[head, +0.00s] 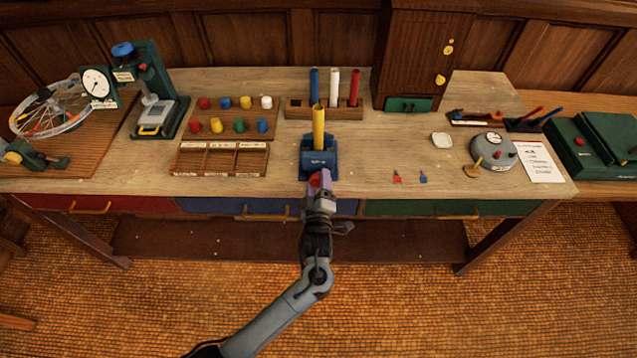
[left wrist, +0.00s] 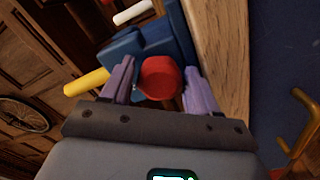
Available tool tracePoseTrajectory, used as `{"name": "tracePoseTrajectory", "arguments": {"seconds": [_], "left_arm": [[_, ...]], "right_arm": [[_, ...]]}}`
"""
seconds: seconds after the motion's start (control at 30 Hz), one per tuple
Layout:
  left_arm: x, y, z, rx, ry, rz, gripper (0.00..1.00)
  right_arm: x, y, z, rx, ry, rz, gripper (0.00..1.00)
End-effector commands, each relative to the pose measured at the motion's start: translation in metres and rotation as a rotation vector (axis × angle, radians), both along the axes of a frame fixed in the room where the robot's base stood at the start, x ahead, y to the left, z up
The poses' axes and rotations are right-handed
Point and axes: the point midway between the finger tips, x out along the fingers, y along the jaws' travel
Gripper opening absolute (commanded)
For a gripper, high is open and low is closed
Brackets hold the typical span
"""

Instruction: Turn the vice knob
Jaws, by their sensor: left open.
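The blue vice (head: 309,160) stands at the front edge of the table, with a yellow cylinder (head: 318,122) upright in it. In the left wrist view the vice (left wrist: 150,45) has a round red knob (left wrist: 160,77) on its front; the yellow cylinder (left wrist: 86,82) lies to its left. My left gripper (head: 320,178) is at the front of the vice and partly hides the knob in the head view. Its two purple fingers (left wrist: 160,70) are open, one on each side of the knob, with a small gap visible. My right gripper is not in view.
A wooden rack (head: 297,110) with blue, white and red cylinders stands behind the vice. A compartment tray (head: 220,160) and coloured pegs are to the left. Two small clips (head: 397,178) lie to the right. Drawers with handles (head: 265,212) are under the table edge.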

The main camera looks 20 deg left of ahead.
Motion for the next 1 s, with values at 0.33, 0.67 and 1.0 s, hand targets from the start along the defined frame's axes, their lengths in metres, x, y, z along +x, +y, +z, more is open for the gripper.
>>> {"name": "tracePoseTrajectory", "arguments": {"seconds": [0.33,0.67,1.0], "left_arm": [[0.0,0.0,0.0,0.001,0.001,-0.001,0.19],[-0.001,-0.001,-0.001,0.019,0.01,-0.001,0.19],[-0.001,-0.001,-0.001,0.183,0.073,-0.002,0.19]], "right_arm": [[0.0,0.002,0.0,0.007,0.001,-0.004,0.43],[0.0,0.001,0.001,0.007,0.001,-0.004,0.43],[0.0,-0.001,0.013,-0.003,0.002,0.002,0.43]]}}
